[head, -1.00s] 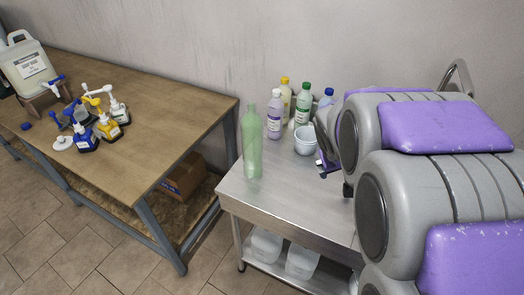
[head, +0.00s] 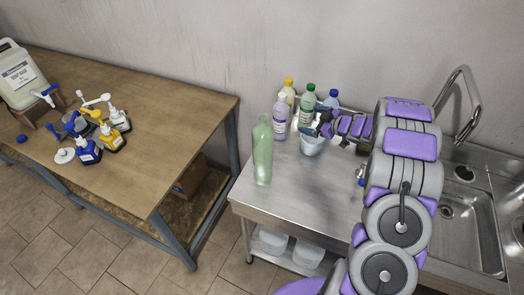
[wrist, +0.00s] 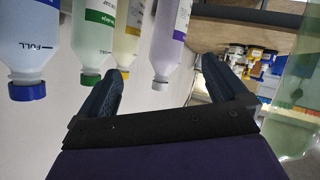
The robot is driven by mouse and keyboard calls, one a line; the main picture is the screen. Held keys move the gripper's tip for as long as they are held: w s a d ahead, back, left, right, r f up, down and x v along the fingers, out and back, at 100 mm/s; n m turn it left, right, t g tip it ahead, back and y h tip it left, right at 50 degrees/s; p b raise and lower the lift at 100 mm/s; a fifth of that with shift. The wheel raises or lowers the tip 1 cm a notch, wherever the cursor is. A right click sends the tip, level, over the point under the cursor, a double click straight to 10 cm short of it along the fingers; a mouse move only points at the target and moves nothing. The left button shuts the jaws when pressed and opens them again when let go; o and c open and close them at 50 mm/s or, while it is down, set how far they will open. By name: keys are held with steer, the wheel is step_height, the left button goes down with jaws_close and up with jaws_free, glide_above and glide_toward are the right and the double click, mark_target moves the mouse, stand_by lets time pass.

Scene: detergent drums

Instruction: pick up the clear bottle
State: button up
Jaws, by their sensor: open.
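The clear bottle (head: 263,155) is tall, greenish and see-through. It stands upright near the left edge of the metal table (head: 300,210). In the wrist view, which looks upside down, the clear bottle (wrist: 297,95) shows at the right edge, outside the jaws. My gripper (head: 322,124) is to the right of the clear bottle, beside the group of labelled bottles. In the wrist view the fingers of my gripper (wrist: 163,68) are spread, with no object held. A white-capped purple-label bottle (wrist: 167,40) appears between the fingertips, beyond them.
A green-capped bottle (head: 307,105), a yellow-capped bottle (head: 288,93) and a blue-capped bottle (head: 333,99) stand close behind. A sink (head: 470,215) is at right. A wooden table (head: 130,110) holds several pump bottles.

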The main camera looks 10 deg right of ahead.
mark_target(263, 154)
steer(key=s+a+f+n+g+y+p, duration=0.1)
steer(key=s+a+f+n+g+y, duration=0.15)
steer(key=s+y, duration=0.35)
steer(key=s+a+f+n+g+y+p, duration=0.1)
steer(key=s+a+f+g+y+p, duration=0.2)
steer(key=s, duration=0.5)
steer(key=shift+t+y, duration=0.45)
steer(key=shift+y, duration=0.05)
steer(key=x, duration=0.5)
steer(key=r+b+x, duration=0.1)
steer(key=x, duration=0.4)
steer(key=s+b+x, duration=0.1)
steer(key=x, duration=0.5)
steer(key=shift+a+r, duration=0.25)
steer(key=shift+w+a, duration=0.2)
steer(key=shift+c, duration=0.4)
